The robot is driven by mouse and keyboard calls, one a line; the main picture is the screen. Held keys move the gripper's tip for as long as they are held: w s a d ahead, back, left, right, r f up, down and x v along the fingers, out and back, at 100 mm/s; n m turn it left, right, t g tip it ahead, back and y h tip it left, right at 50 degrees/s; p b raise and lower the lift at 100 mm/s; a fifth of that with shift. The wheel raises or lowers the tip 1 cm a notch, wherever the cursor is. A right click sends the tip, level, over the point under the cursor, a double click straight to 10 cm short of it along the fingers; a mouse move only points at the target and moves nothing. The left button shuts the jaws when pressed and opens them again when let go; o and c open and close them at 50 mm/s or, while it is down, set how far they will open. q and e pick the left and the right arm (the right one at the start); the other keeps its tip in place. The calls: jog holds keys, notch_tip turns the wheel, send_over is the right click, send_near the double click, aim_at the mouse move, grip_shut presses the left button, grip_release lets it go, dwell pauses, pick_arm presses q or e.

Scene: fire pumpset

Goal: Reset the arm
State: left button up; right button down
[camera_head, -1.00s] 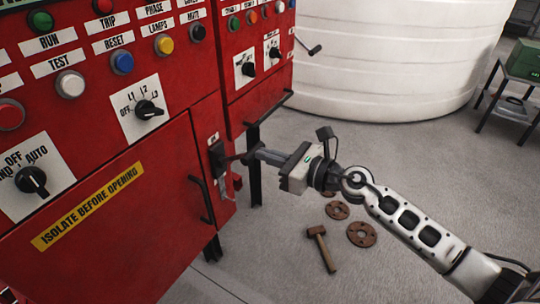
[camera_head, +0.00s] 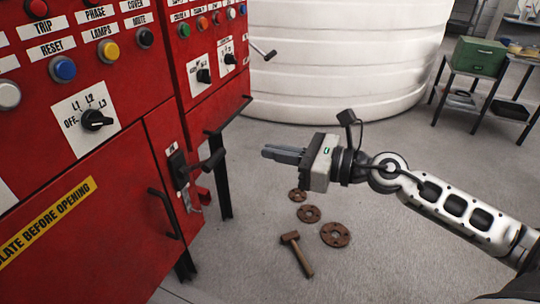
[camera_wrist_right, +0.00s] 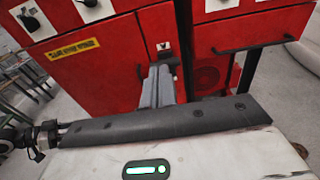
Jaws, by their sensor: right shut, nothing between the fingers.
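My right arm (camera_head: 455,205) comes in from the right in the head view. Its gripper (camera_head: 268,153) is shut and empty, pointing left toward the red pump cabinet (camera_head: 110,190). A gap of floor shows between the fingertips and the black lever handle (camera_head: 212,160) on the cabinet's side. In the right wrist view the shut fingers (camera_wrist_right: 160,72) point at the red cabinet front and cover part of it. My left gripper is not in view.
A hammer (camera_head: 297,254) and rusty flanges (camera_head: 335,234) lie on the grey floor below my right arm. A white tank (camera_head: 345,60) stands behind. A green box (camera_head: 478,56) sits on a dark stand at the back right.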

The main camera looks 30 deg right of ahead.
dwell(0.4)
jog(key=s+a+f+n+g+h, duration=0.1)
jog(key=s+a+f+n+h, duration=0.1)
jog(key=f+n, duration=0.6)
jog(key=s+a+f+n+g+h, duration=0.1)
jog(key=s+a+f+n, duration=0.4)
jog(key=n, duration=0.7)
jog(key=s+a+f+n+g+h, duration=0.1)
jog(key=s+a+f+n+h, duration=0.2)
jog(key=s+f+n, duration=0.4)
notch_tip(320, 180, down, 4)
jog(key=n+h, duration=0.1)
jog(key=n, duration=0.2)
jog(key=shift+a+n, duration=0.3)
jog(key=shift+a, duration=0.1)
